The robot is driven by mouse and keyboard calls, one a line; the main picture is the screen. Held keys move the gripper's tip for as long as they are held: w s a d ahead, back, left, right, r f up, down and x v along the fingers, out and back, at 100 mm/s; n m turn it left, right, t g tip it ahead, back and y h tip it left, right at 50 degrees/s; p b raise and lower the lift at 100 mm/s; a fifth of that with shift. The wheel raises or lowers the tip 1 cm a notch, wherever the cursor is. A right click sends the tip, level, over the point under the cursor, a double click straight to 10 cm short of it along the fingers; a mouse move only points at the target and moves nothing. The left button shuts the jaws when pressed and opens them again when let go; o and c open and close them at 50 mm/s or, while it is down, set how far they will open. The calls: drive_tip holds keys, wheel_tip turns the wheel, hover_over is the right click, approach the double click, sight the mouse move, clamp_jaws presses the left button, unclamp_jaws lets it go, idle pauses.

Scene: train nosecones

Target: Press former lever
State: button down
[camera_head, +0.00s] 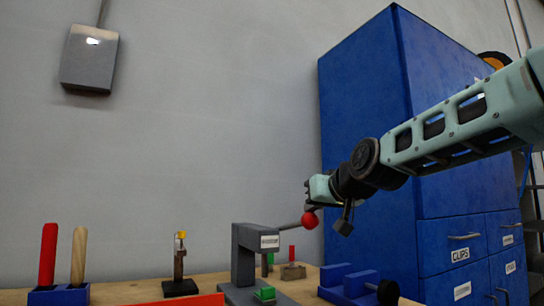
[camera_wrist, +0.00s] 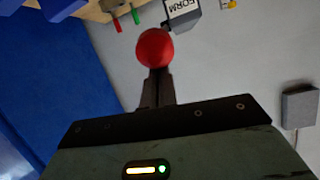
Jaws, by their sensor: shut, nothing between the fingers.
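The grey former (camera_head: 245,248) stands on the bench in the head view, with a white label on its head. Its lever (camera_head: 289,226) sticks out to the right and ends in a red ball knob (camera_head: 310,220). My gripper (camera_head: 309,208) is shut and empty, with its tips right at the knob, overlapping it from above in the head view. In the wrist view, the red knob (camera_wrist: 155,48) appears just beyond my shut fingertips (camera_wrist: 157,72). Whether they touch it I cannot tell. The former's label (camera_wrist: 182,10) shows in part at the top edge.
A blue cabinet (camera_head: 362,150) with labelled drawers stands behind my arm at right. A blue fixture (camera_head: 347,283) is right of the former. A small stand (camera_head: 180,275) and a blue holder (camera_head: 60,295) with red and wooden handles are left. Open air lies above the bench.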

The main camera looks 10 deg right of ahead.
drive_tip(key=shift+s+f, duration=0.1)
drive_tip(key=shift+f, duration=0.95)
drive_tip(key=r+p, duration=0.1)
drive_tip(key=r, duration=0.1)
drive_tip(key=w+r+p, duration=0.1)
drive_tip(key=r, duration=0.1)
drive_tip(key=w+r+p, duration=0.1)
drive_tip(key=r+p, duration=0.1)
drive_tip(key=f+b+v, duration=0.1)
drive_tip(key=f+v, duration=0.1)
drive_tip(key=v, duration=0.7)
drive_tip(key=shift+s+d+b, duration=0.2)
drive_tip(key=shift+s+b, duration=0.1)
drive_tip(key=shift+s, duration=0.35)
drive_tip(key=shift+r, duration=0.1)
